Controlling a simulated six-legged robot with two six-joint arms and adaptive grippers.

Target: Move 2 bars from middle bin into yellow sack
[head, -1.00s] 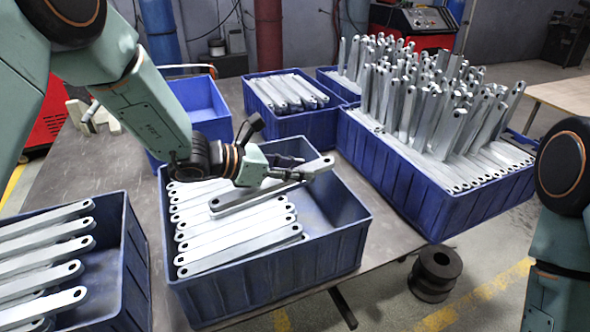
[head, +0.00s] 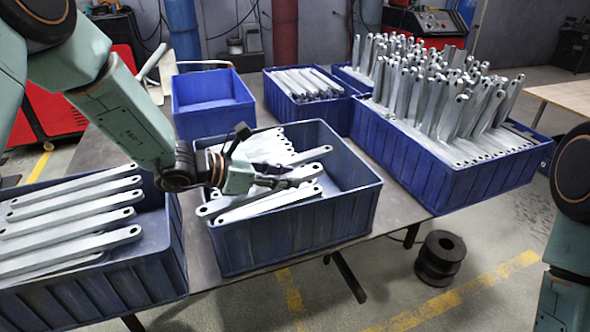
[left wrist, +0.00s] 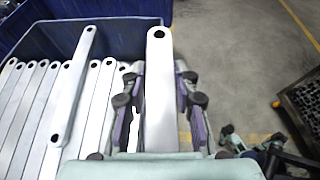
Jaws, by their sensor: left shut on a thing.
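The middle bin (head: 300,238) is a blue crate holding several flat silver bars (head: 262,142), each with a hole at its end. My left gripper (head: 290,178) is over its near part, shut on a silver bar (head: 225,204). In the left wrist view the held bar (left wrist: 160,85) lies lengthwise between the fingers of the left gripper (left wrist: 160,110), its holed end pointing away. Another bar (left wrist: 75,85) lies askew across the row of bars in the bin. The yellow sack is not in view. My right gripper is not in view.
A blue bin of bars (head: 150,275) stands at left. An empty-looking blue bin (head: 212,118) and another bin with bars (head: 312,110) are behind. A large bin with upright bars (head: 450,165) is at right. A dark spool (head: 440,258) stands on the floor.

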